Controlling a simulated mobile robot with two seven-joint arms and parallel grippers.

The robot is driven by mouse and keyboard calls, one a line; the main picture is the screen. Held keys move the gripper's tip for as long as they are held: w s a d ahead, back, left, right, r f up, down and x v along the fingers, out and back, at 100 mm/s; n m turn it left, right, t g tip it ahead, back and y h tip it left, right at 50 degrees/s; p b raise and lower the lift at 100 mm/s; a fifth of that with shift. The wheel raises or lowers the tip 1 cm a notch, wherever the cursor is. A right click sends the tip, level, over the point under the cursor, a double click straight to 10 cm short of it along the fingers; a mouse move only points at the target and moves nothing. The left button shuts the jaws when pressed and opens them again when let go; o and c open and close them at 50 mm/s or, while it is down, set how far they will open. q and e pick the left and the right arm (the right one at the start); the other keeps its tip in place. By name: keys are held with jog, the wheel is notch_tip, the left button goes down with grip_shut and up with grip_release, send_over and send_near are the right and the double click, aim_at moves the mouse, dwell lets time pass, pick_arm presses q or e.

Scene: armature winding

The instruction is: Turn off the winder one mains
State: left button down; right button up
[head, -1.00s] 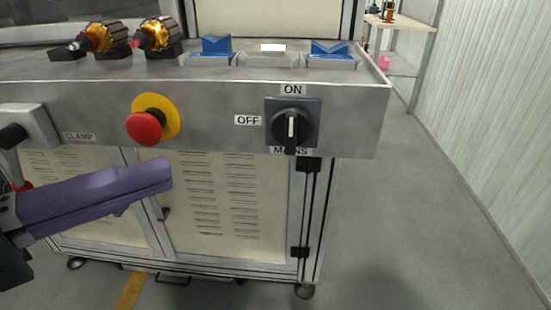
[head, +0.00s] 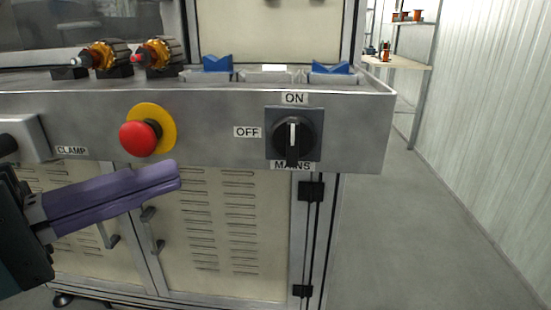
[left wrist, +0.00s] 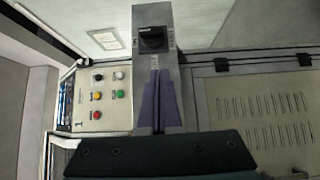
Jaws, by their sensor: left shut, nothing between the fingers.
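The black rotary mains switch (head: 291,136) sits on the grey front panel, between an ON label (head: 294,98) above and a MAINS label (head: 292,166) below. An OFF label (head: 247,132) is to its left. The knob's grip stands upright and its white mark points up to ON. My left gripper (head: 178,174) has purple fingers, shut and empty, below and left of the switch, apart from it. In the left wrist view the shut fingers (left wrist: 160,74) point toward the switch (left wrist: 152,39). My right gripper is not in view.
A red emergency stop (head: 140,138) on a yellow ring sits just above my left fingers. A grey box (head: 35,140) with a black knob is by the CLAMP label. Wound armatures (head: 104,58) and blue V-blocks (head: 217,64) rest on top. The floor at right is clear.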

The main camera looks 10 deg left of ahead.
aim_at(293, 141)
pick_arm(q)
jog(key=shift+w+d+p, duration=0.15)
jog(key=shift+w+d, duration=0.55)
jog(key=shift+d, duration=0.7)
jog(key=shift+w+d+p, duration=0.2)
jog(key=shift+w+d, duration=0.55)
jog(key=shift+d, duration=0.6)
jog(key=shift+w+d+p, duration=0.15)
jog(key=shift+w+d, duration=0.55)
jog(key=shift+d, duration=0.7)
